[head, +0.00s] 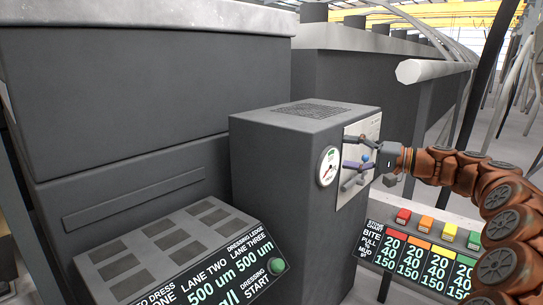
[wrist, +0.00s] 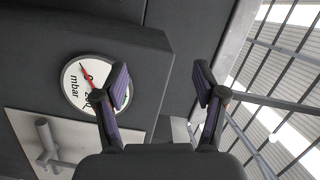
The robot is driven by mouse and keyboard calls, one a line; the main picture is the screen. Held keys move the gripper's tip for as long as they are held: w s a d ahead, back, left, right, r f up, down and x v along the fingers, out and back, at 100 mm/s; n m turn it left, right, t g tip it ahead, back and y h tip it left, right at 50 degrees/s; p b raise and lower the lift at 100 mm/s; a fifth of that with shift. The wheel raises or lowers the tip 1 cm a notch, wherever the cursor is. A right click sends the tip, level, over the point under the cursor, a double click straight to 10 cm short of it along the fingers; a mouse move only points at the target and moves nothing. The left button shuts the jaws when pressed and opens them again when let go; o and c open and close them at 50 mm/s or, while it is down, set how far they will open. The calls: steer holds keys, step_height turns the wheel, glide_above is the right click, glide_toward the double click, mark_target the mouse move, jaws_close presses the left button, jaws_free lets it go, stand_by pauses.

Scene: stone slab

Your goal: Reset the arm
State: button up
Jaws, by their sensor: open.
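My gripper (head: 352,162) is in front of the pale metal plate on the side of a dark grey cabinet (head: 268,185), with its fingers spread. In the wrist view my gripper (wrist: 163,86) is open, and nothing shows held between its two purple-padded fingers. My orange-brown arm reaches in from the right edge of the head view. A small blue spot shows between the fingers in the head view; I cannot tell what it belongs to. The fingers and wrist hide part of the plate (head: 370,128).
A round white gauge (head: 328,167) sits on the cabinet, left of my gripper; the wrist view shows the gauge (wrist: 75,88) marked "mbar". A grey handle (wrist: 47,143) stands out from the plate. A sloped panel (head: 195,255) and a chart board (head: 415,262) with coloured blocks stand in front.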

steer(key=s+a+r+n+g+h+p, duration=0.25)
steer(key=s+a+g+p, duration=0.25)
steer(key=s+a, duration=0.6)
steer(key=s+a+g+h+p, duration=0.3)
steer(key=s+a+p, duration=0.25)
steer(key=s, duration=0.65)
steer(key=s+d+f+h+p, duration=0.1)
steer(key=s+d+h+p, duration=0.2)
steer(key=s, duration=0.6)
steer(key=s+d+f+g+h+p, duration=0.1)
steer(key=s+d+h+p, duration=0.3)
steer(key=s, duration=0.5)
steer(key=s+d+f+g+h+p, duration=0.1)
steer(key=s+d+f+h+p, duration=0.1)
steer(key=s+d+p, duration=0.3)
steer(key=s+d+h, duration=0.1)
steer(key=s+d, duration=0.1)
steer(key=s, duration=0.2)
steer(key=shift+s+f, duration=0.25)
steer(key=shift+f, duration=0.15)
